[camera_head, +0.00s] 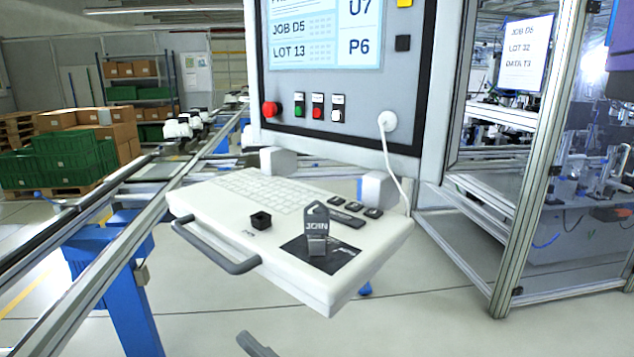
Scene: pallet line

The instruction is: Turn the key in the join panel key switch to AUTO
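The join panel (285,275) is a white sloped console with a keyboard and a grey front handle. At its right front is a dark square plate (345,256) with small lettering I cannot read. A grey key (316,222) marked JOIN stands upright in the key switch on this plate. The lock face is hidden behind the key's lower part, and I cannot tell which position the key points to. A grey piece at the bottom edge, apparently a fingertip of my gripper (256,344), is below and in front of the panel, clear of the key. The rest of it is out of view.
A small black block (261,220) sits left of the key, and black buttons (355,206) lie behind it. A white cable (390,160) hangs at the right from the screen cabinet (410,75). An aluminium frame (535,160) stands right. Floor in front is clear.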

